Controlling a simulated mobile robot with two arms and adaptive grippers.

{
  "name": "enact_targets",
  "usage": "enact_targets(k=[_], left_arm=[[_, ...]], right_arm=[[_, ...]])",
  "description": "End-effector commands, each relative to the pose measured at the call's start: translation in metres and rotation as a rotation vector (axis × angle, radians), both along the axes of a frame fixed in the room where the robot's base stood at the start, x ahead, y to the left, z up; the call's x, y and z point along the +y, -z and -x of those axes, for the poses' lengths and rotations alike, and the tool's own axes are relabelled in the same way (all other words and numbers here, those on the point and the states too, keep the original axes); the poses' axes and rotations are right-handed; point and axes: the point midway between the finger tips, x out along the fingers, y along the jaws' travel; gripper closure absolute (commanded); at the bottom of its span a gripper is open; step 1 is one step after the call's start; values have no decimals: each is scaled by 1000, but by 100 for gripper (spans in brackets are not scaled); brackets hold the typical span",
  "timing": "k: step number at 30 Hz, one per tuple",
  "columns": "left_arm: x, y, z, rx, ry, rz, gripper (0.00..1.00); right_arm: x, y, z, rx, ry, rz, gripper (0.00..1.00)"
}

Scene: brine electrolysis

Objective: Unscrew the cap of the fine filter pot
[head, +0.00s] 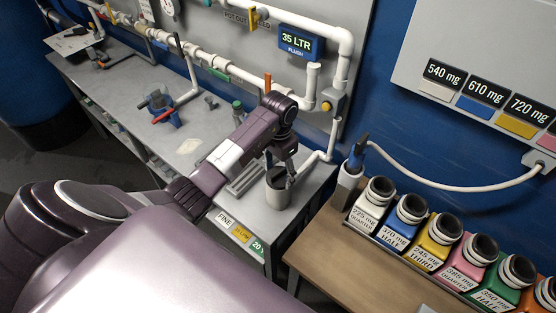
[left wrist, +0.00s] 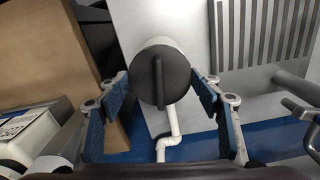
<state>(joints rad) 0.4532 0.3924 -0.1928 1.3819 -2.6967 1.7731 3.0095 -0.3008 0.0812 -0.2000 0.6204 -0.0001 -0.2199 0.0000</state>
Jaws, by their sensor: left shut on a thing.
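The fine filter pot (head: 279,196) is a grey cylinder at the near end of the grey bench, close to the FINE label (head: 224,219). Its dark round cap (left wrist: 163,70) has a raised bar across the top and sits on the pot in the left wrist view. My left gripper (head: 280,172) reaches down over the pot from above. In the left wrist view its blue-padded fingers (left wrist: 164,97) stand on either side of the cap, and it is shut on the cap. The contact itself is hard to see. My right gripper is in neither view.
White pipes (head: 344,75) rise behind the pot, with a blue 35 LTR display (head: 301,42). A ribbed grey rack (head: 243,178) lies left of the pot. Several coloured bottles (head: 437,238) stand on the wooden table (head: 337,258) to the right.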

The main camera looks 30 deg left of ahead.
Motion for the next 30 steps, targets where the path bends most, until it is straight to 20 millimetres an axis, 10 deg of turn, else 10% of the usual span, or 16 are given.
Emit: enact_targets(k=[13, 14, 18, 30], left_arm=[[0, -1, -1, -3, -89, 0, 70], [0, -1, -1, -3, -89, 0, 37], [0, -1, -1, -2, -88, 0, 22], [0, -7, -1, -2, -88, 0, 20]], right_arm=[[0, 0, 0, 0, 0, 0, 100], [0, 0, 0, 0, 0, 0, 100], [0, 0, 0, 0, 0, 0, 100], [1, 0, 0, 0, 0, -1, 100]])
